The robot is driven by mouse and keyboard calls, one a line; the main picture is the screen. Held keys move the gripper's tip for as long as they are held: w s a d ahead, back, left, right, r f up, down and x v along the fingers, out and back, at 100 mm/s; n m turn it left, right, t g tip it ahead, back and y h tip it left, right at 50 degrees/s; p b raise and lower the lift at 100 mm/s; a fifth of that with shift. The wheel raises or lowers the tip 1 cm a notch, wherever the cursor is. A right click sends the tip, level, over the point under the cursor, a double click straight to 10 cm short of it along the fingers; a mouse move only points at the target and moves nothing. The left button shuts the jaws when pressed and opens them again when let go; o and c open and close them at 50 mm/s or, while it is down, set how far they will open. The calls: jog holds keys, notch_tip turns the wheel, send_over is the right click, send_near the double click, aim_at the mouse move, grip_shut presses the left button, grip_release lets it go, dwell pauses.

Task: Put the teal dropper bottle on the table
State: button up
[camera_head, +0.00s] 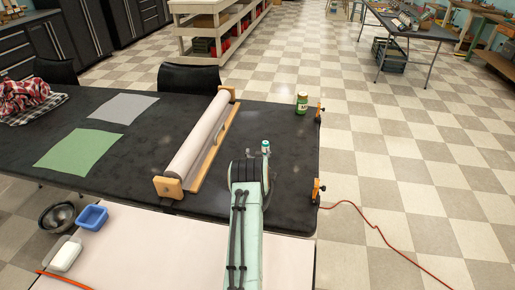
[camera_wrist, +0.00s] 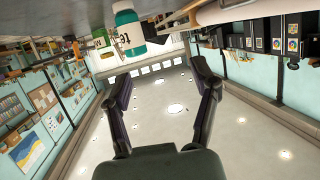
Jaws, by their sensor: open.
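The teal dropper bottle (camera_head: 265,147) shows just past the end of my arm on the black table (camera_head: 225,200) in the head view. In the wrist view, which is upside down, the bottle (camera_wrist: 125,25) is at the top, with a teal part and a white label with dark letters. It appears to stand on the table. My gripper (camera_wrist: 160,72) is open and empty, its two dark fingers apart. The bottle lies outside the space between them. In the head view my gripper (camera_head: 258,162) is mostly hidden by my arm.
A green jar (camera_head: 302,105) stands near the table's far right corner. A long paper roll (camera_head: 200,140) on a wooden holder lies left of my arm. Orange clamps (camera_head: 318,189) sit on the right edge. Green (camera_head: 80,149) and grey sheets lie at left.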

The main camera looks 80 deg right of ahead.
aim_at(266, 146)
jog(key=shift+m+g, duration=0.3)
jog(key=shift+g, duration=0.1)
jog(key=shift+s+d+f, duration=0.25)
jog(key=shift+d+f, duration=0.15)
jog(key=shift+d, duration=0.7)
jog(key=shift+s+d+f, duration=0.3)
jog(key=shift+d+f, duration=0.1)
jog(key=shift+d, duration=0.75)
jog(key=shift+s+d+f, duration=0.25)
jog(key=shift+d+f, duration=0.15)
jog(key=shift+d, duration=0.7)
grip_shut()
